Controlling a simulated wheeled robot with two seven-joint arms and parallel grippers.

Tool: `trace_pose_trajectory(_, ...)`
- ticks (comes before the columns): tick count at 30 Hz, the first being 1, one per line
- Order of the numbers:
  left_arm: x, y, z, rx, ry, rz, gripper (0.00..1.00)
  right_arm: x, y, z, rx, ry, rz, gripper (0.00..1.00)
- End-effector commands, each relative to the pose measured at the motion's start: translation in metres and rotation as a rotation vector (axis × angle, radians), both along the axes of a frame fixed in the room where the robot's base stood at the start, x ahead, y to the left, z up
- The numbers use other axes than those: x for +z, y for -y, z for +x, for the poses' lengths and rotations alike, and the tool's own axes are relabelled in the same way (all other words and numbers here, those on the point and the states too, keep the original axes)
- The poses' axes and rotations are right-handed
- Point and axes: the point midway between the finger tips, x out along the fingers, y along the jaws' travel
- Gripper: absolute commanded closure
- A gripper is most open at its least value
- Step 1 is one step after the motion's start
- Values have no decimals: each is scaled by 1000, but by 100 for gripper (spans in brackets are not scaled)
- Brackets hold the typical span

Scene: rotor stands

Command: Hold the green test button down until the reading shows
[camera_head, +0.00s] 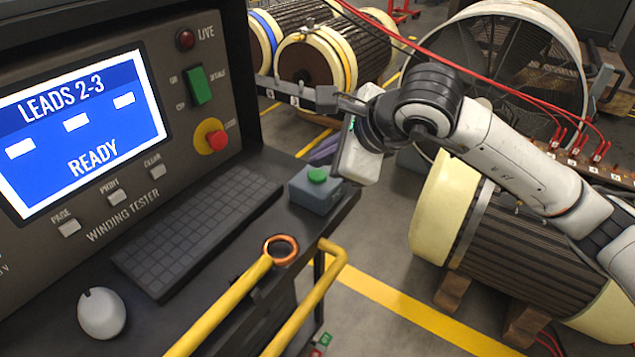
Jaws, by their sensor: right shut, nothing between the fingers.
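The green test button (317,175) sits on top of a small blue-grey box (316,193) at the right end of the tester's desk. Nothing covers or touches it. The tester screen (80,128) is blue and reads LEADS 2-3, with three white bars and READY below. My right gripper (346,103) is shut and empty, above and slightly right of the button, clearly apart from it in the picture. Its fingers overlap a dark bar behind. My left gripper is out of view.
A keyboard (198,233) and a white mouse (102,313) lie left of the box. Yellow rails (220,310) with a copper ring (281,250) run in front. Red leads (500,88) pass behind my right arm.

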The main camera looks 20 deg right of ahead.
Motion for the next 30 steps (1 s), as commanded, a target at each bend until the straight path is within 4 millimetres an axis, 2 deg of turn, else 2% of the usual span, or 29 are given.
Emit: trace_pose_trajectory(30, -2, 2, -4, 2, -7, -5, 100, 0, 0, 0, 0, 0, 0, 100)
